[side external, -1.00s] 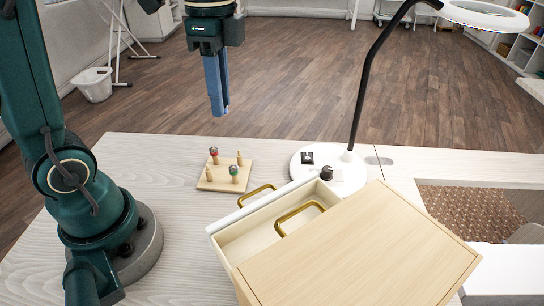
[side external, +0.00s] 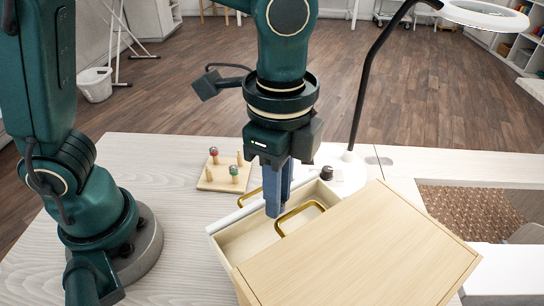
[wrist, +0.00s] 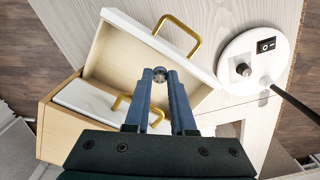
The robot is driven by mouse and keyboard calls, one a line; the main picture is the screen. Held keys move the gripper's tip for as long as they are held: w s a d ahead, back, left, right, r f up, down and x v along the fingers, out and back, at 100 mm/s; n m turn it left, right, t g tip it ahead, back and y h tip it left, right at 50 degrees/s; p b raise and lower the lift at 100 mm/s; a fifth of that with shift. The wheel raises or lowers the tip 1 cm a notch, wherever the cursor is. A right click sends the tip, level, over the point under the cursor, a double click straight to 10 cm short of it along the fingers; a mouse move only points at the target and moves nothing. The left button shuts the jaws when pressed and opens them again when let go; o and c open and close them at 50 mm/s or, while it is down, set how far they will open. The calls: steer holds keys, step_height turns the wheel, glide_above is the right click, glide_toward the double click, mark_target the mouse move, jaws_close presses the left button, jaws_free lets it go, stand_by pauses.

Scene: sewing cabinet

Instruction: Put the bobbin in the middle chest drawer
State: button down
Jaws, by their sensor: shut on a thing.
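My gripper (side external: 274,212) points down over the open chest drawer (side external: 240,238). In the wrist view my gripper (wrist: 160,78) is shut on a small dark grey round thing, the bobbin (wrist: 160,73), held between the fingertips. The bobbin is hidden in the side view. The drawer has a white front and a brass handle (side external: 258,193), and its inside (wrist: 120,60) looks empty. It is pulled out of the pale wooden chest (side external: 360,255), below a shut upper drawer with its own brass handle (side external: 300,213). I cannot tell the fingertips' exact height above the drawer floor.
A lamp with a round white base (wrist: 225,55) and a dark arm (side external: 366,80) stands close behind the drawer. A wooden peg board (side external: 225,176) with several pegs and spools lies to the left. The table between my base and the chest is clear.

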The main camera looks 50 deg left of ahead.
steer(key=shift+s+d+f, duration=0.1)
steer(key=shift+d+f, duration=0.3)
steer(key=shift+f, duration=1.85)
steer(key=shift+f, duration=0.15)
steer(key=c, duration=1)
jaws_free()
steer(key=shift+c, duration=0.2)
